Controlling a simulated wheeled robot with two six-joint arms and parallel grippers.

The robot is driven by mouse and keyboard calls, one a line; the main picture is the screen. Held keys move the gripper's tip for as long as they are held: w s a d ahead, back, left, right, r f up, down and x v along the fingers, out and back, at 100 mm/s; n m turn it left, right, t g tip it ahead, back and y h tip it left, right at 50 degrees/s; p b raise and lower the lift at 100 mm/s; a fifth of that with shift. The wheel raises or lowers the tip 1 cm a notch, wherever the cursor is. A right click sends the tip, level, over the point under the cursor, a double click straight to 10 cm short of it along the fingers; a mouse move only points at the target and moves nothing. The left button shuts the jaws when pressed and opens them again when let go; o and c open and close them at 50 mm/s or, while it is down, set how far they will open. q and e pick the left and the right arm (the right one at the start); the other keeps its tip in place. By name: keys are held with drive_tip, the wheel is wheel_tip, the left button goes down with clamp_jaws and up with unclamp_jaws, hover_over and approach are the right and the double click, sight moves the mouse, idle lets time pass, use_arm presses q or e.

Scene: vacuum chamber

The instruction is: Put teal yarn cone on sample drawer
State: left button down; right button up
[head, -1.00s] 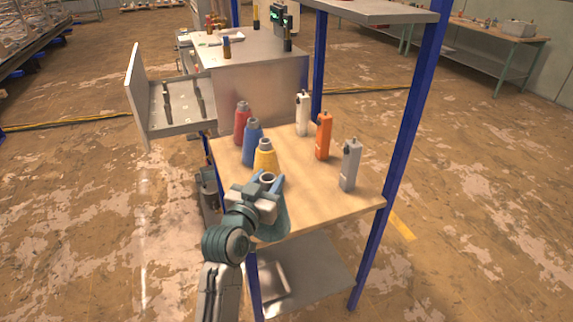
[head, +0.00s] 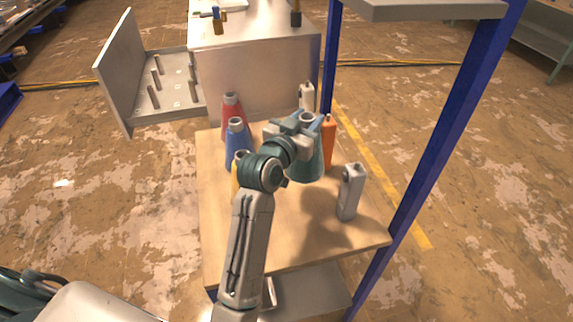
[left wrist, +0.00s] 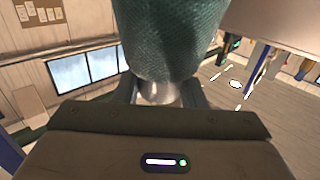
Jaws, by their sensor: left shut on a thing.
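My left gripper (head: 308,124) is shut on the teal yarn cone (head: 310,166), near its narrow grey top. The cone hangs upright and seems to be above the wooden shelf, with a shadow below. It also fills the upper middle of the left wrist view (left wrist: 168,42), between the fingers of the left gripper (left wrist: 160,92). The sample drawer (head: 160,117) stands open at the left of the metal cabinet, with several upright pegs in it and a tall front panel (head: 120,70). My right gripper is not in view.
On the wooden shelf (head: 290,245) stand a red cone (head: 232,118), a blue cone (head: 237,150) and a yellow cone, mostly hidden by my arm. White, orange (head: 329,145) and grey (head: 350,192) bottles stand at right. Blue posts (head: 455,130) flank the shelf.

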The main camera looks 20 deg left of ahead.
use_arm(q)
wheel_tip(320, 180, down, 10)
drive_tip(key=p, duration=0.1)
drive_tip(key=shift+r, duration=0.15)
drive_tip(key=shift+w, duration=0.1)
drive_tip(key=shift+f, duration=0.25)
drive_tip(key=c, duration=1)
unclamp_jaws()
drive_tip(key=shift+o, duration=0.5)
drive_tip(key=shift+r, duration=0.1)
